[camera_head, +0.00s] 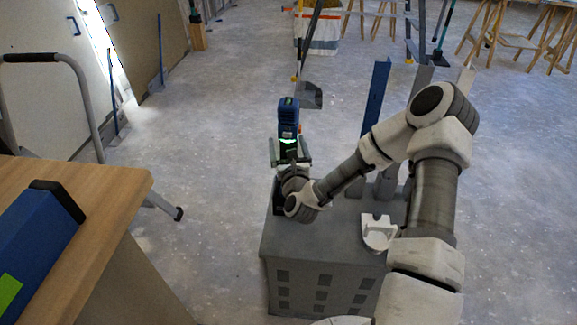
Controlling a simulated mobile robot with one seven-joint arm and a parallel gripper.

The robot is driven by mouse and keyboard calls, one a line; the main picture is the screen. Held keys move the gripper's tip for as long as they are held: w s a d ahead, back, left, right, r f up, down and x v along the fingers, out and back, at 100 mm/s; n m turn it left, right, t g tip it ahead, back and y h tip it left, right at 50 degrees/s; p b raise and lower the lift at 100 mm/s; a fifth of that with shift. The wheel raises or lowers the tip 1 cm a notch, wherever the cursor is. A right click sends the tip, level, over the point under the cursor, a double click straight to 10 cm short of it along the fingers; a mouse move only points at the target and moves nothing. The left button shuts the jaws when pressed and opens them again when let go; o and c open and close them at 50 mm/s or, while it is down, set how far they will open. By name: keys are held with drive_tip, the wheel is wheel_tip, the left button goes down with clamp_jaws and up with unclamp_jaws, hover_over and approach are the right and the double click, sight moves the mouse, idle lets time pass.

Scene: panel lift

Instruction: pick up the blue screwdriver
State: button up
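The blue screwdriver (288,112) looks like a chunky blue and black power tool with a bright green-white spot low on its body. It stands upright at the end of my arm, near the picture's middle. My gripper (290,152) has one finger on each side of its lower part, and the fingers look closed against it. The lowest part of the tool is hidden between the fingers. The floor shows behind it, and it appears to be held in the air.
A wooden table (95,190) with a blue case (38,245) stands at left, beside a grey tubular frame (85,95). Panels (60,70) lean at back left. A dustpan (309,95) and wooden trestles (500,35) are farther back. The floor between is mostly clear.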

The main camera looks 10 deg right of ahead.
clamp_jaws()
idle(0.4)
drive_tip(key=shift+r+p, duration=1.85)
drive_tip(key=shift+r, duration=3.3)
